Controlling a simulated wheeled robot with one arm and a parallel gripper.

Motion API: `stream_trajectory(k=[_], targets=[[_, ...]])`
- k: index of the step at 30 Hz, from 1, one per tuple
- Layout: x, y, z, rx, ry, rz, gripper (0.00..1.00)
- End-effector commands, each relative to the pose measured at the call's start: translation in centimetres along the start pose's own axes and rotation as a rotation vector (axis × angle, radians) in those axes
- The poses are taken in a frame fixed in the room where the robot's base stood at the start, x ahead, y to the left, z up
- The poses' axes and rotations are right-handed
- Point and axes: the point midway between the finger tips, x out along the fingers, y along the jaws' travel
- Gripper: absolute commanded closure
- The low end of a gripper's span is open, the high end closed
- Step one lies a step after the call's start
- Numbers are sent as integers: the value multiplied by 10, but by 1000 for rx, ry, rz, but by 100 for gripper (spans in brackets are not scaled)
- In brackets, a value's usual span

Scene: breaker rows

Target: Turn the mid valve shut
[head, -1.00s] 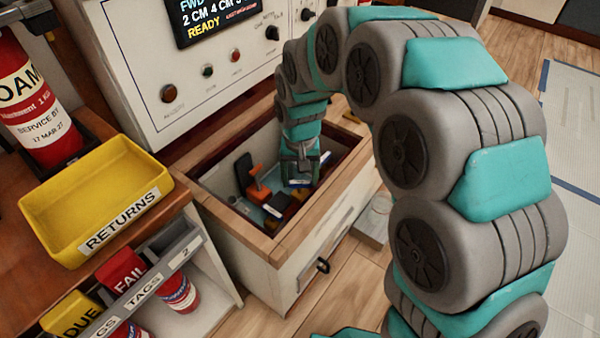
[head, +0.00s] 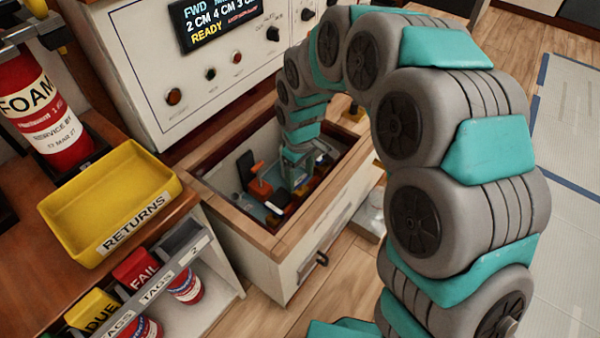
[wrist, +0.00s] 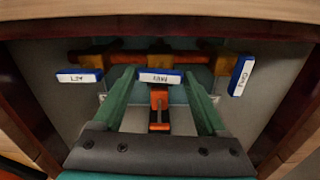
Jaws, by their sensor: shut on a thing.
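The mid valve handle (wrist: 160,77) is a blue bar with a white, upside-down label, seen in the middle of the wrist view. It lies crosswise on a pipe with brass-coloured valve bodies. A similar handle (wrist: 79,76) lies crosswise at the left. Another handle (wrist: 241,76) at the right stands nearly upright in the picture. In the head view my gripper (head: 297,178) is down inside the open box, hiding most of the mid valve.
The box's wooden rim (head: 240,231) surrounds my gripper closely. An orange part (head: 261,188) stands in the box left of my gripper. A control panel (head: 215,75) with a lit display rises behind. A yellow returns tray (head: 70,225) and a red foam cylinder (head: 45,110) are at the left.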

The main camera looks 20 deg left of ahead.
Motion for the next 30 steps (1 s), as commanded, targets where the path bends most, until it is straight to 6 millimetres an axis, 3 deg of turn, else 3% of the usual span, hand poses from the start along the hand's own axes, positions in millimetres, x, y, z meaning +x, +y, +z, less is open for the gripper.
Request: stream_trajectory(k=[23, 24, 27, 30], targets=[[0, 0, 0, -100, 0, 1, 81], [0, 0, 0, -100, 0, 1, 22], [0, 0, 0, -100, 0, 1, 12], [0, 0, 0, -99, 0, 0, 12]])
